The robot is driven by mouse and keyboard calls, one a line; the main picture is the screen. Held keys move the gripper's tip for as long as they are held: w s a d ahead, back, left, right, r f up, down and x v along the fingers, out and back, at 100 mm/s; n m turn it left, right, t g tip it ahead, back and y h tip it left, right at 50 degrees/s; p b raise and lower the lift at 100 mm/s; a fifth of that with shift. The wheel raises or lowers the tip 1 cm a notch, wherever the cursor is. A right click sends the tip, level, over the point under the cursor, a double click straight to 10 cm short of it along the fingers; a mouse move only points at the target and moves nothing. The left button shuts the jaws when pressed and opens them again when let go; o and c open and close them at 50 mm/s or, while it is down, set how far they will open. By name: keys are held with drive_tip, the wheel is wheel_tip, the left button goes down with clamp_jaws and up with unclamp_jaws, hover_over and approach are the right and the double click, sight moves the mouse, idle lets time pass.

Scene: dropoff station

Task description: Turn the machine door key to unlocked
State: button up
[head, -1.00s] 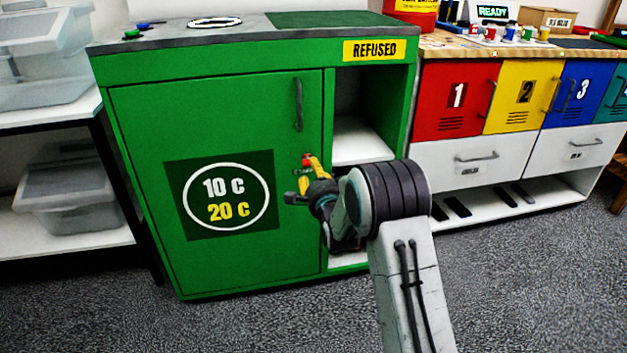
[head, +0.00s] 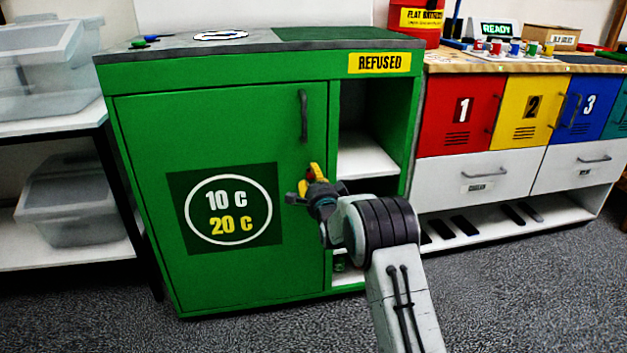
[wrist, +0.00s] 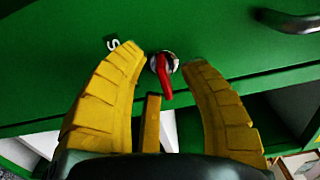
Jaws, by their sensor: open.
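The red key (wrist: 164,80) sits in a round silver lock on the green machine door (wrist: 60,75) in the wrist view. It points down in that picture, towards my palm. My gripper (wrist: 162,57) is open, with one yellow finger on each side of the key and visible gaps to both. In the head view my gripper (head: 318,173) is at the right edge of the door (head: 150,200), below its dark handle (head: 303,116). The key is small there and mostly hidden by the fingers. A white letter (wrist: 113,44) shows left of the lock, partly covered by the left finger.
An open shelf bay (head: 365,155) under the REFUSED sign (head: 380,62) lies right of the door. Numbered lockers (head: 460,115) stand further right. A rack with clear bins (head: 65,205) stands at the left. Grey floor is free in front.

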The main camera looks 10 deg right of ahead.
drive_tip(key=shift+w, duration=0.3)
drive_tip(key=shift+c, duration=0.3)
clamp_jaws()
